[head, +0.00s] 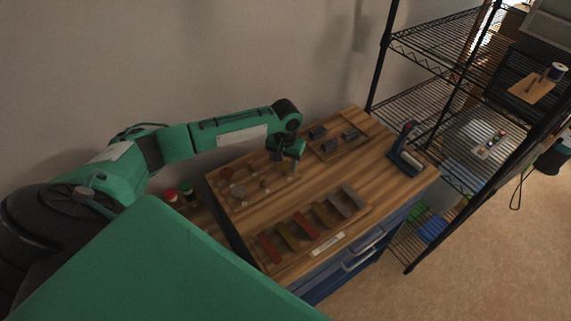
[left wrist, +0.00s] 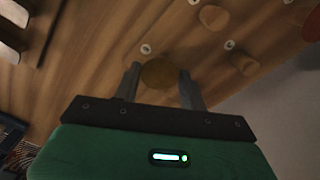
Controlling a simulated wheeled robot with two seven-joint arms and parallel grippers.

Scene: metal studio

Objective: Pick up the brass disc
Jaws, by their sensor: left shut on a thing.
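The brass disc (left wrist: 158,73) is a round, dull gold-brown piece between the two fingers of my left gripper (left wrist: 160,78) in the left wrist view. The fingers are shut on it from both sides. In the head view my left gripper (head: 283,158) points down over the right end of a wooden board on the workbench (head: 305,193); I cannot make out the disc there. Whether the disc is clear of the board is hard to tell. My right gripper is not in view.
A reddish disc (head: 227,173) and a grey disc (head: 238,190) lie on the board to the left. Several coloured bars stand in a front rack (head: 327,240). Dark blocks (head: 350,134) sit behind. A blue device (head: 406,158) and wire shelving (head: 440,100) are at right.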

